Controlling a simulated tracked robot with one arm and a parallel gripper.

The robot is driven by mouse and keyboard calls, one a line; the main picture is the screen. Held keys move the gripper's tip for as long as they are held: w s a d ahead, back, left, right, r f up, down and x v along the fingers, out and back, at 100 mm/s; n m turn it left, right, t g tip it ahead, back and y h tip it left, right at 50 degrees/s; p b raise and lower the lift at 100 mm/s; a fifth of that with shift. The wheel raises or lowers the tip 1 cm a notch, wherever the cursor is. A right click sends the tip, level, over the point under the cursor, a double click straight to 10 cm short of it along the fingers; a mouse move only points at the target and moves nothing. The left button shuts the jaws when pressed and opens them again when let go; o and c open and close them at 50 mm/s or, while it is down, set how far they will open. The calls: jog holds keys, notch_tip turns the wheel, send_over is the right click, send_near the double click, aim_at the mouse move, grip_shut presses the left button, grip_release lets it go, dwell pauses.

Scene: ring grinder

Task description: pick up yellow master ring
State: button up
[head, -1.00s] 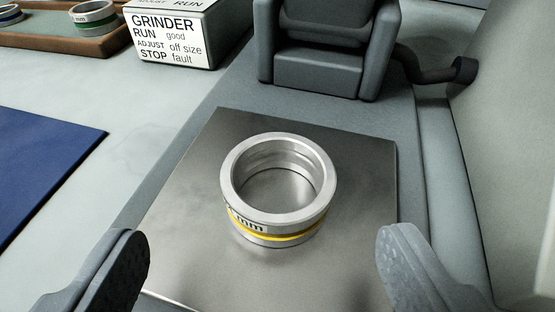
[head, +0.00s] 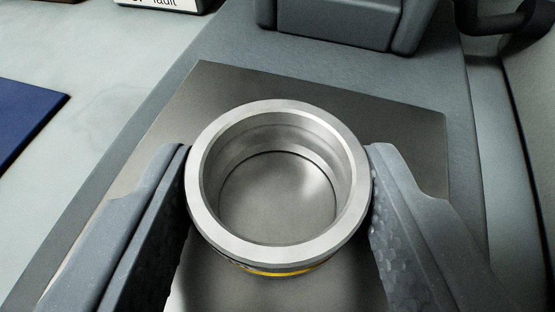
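The yellow master ring (head: 197,200) is a silver metal ring with a yellow band low on its outer side, only a sliver of which shows now. It stands upright with its open bore facing up, over a square metal plate (head: 405,120). My gripper (head: 279,170) has one finger on the left and one on the right of the ring. Both inner finger faces meet the ring's outer wall, with no gap that I can see. The ring's lower side is mostly hidden, so I cannot tell whether it is clear of the plate.
A grey machine block (head: 340,22) stands behind the plate, with a dark pipe (head: 500,22) at its right. A blue mat (head: 25,115) lies at the left. The white sign box (head: 165,4) is cut off at the top.

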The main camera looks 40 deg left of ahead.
jog(key=shift+r, duration=0.1)
jog(key=shift+c, duration=0.4)
jog(key=shift+r, duration=0.7)
notch_tip(320, 180, up, 2)
jog(key=shift+r+p, duration=0.1)
jog(key=shift+p, duration=0.3)
jog(key=s+r+b, duration=0.1)
jog(key=s+b, duration=0.5)
jog(key=s, duration=1)
jog(key=shift+d, duration=0.35)
jog(key=shift+r, duration=0.1)
